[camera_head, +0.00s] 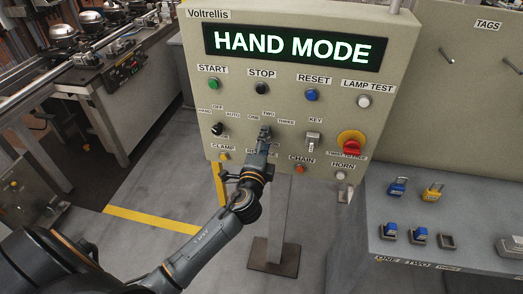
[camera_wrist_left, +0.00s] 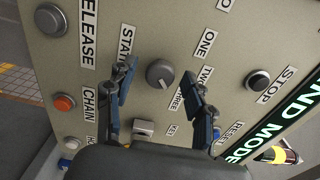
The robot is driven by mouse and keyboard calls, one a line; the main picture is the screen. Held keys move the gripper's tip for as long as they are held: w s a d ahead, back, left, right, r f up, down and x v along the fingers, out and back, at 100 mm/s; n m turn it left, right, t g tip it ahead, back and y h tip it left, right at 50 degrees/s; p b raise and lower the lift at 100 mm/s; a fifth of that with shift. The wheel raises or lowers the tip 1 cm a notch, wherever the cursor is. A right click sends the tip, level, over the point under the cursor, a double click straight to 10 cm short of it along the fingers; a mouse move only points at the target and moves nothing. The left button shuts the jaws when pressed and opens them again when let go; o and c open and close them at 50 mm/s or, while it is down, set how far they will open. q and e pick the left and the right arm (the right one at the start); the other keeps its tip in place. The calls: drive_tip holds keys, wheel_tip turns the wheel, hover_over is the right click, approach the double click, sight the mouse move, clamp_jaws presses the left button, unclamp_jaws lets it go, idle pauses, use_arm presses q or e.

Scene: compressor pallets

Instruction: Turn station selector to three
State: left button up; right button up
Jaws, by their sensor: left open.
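The control panel (camera_head: 232,100) carries a lit display (camera_head: 292,47) reading HAND MODE. The station selector (camera_wrist_left: 160,73) is a round dark grey knob in the left wrist view, with ONE, TWO and THREE labels (camera_wrist_left: 187,97) beside it. A small pale mark shows on its lower right edge; I cannot tell for sure which label it points to. My left gripper (camera_head: 264,135) is at the panel and hides the knob in the head view. Its open fingers (camera_wrist_left: 159,72) stand on either side of the knob with gaps visible; contact is not clear. My right gripper is not in view.
Close around are the black mode selector (camera_head: 217,129), the key switch (camera_head: 313,141), the orange CHAIN button (camera_head: 299,169) and the red emergency stop (camera_head: 351,146). A grey bench with blue and yellow padlocks (camera_head: 398,186) stands at the right. The floor in front is clear.

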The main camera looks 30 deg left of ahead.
use_arm(q)
drive_tip(key=v, duration=1.1)
drive_tip(key=shift+s, duration=0.3)
drive_tip(key=shift+d, duration=0.1)
drive_tip(key=s+d+f+n+g+h+b, duration=0.1)
drive_tip(key=s+f+g, duration=0.2)
drive_tip(key=f, duration=1)
drive_tip(key=s+f+n+g+h, duration=0.1)
drive_tip(key=s+f+n+g, duration=0.2)
drive_tip(key=f, duration=1)
drive_tip(key=s+d+f+g+h+b, duration=0.1)
drive_tip(key=s+f+g, duration=0.25)
drive_tip(key=f, duration=0.95)
drive_tip(key=s+f+n+g, duration=0.2)
drive_tip(key=s+f, duration=0.5)
drive_tip(key=s, duration=0.3)
drive_tip(key=s+f+n+g+h+b, duration=0.1)
drive_tip(key=s+f+n+g, duration=0.1)
drive_tip(key=s+f, duration=0.4)
drive_tip(key=s+f+n+g+h+b, duration=0.1)
drive_tip(key=s+f+n+g, duration=0.2)
drive_tip(key=s+f, duration=0.4)
drive_tip(key=s+n, duration=0.1)
drive_tip(key=s, duration=0.6)
drive_tip(key=shift+s+f, duration=0.35)
